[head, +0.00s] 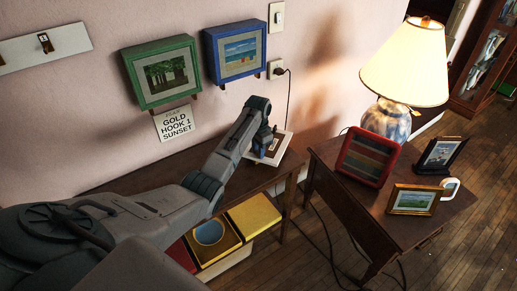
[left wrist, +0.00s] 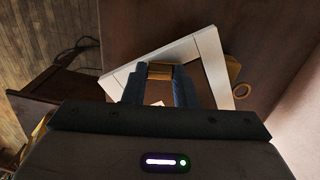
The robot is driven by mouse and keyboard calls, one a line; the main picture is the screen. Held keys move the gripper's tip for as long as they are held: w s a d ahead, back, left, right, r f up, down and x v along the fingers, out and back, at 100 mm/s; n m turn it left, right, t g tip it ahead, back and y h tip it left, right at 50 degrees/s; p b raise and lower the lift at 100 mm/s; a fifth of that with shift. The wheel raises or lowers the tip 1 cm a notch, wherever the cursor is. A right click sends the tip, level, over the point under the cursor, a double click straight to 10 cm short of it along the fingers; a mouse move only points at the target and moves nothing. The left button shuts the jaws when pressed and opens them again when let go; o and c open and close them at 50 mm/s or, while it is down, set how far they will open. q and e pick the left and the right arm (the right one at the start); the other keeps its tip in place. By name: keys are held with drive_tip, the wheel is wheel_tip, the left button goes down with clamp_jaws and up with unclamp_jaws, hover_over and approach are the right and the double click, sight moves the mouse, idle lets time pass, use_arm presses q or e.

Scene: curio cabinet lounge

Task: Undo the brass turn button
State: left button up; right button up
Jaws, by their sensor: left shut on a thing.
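A white frame (head: 284,146) lies on the long wooden table against the wall. My left gripper (head: 266,143) is over it, fingers pointing down. In the left wrist view, the blue-grey fingers of my left gripper (left wrist: 159,86) are shut on a small brass-coloured piece (left wrist: 160,71), which appears to be the turn button. It sits at the white frame (left wrist: 207,52). The fingers and gripper body hide part of the frame and most of the piece, so its angle cannot be told. My right gripper is not in view.
A yellowish ring (left wrist: 241,90) lies beside the frame. A side table (head: 343,193) at right holds a lamp (head: 404,65), a red frame (head: 368,157), other frames and a mug. A cord hangs from the outlet.

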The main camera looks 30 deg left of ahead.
use_arm(q)
drive_tip(key=n+p, duration=0.2)
drive_tip(key=p, duration=0.1)
drive_tip(key=shift+r+n, duration=0.3)
drive_tip(key=shift+s+f+n+p, duration=0.1)
drive_tip(key=shift+n+p, duration=1)
drive_tip(key=shift+n, duration=0.1)
drive_tip(key=shift+f+n+p, duration=0.1)
drive_tip(key=shift+n+p, duration=0.25)
drive_tip(key=shift+n, duration=0.25)
drive_tip(key=o, duration=1)
wheel_tip(320, 180, up, 11)
drive_tip(key=b, duration=0.2)
drive_tip(key=shift+f, duration=0.15)
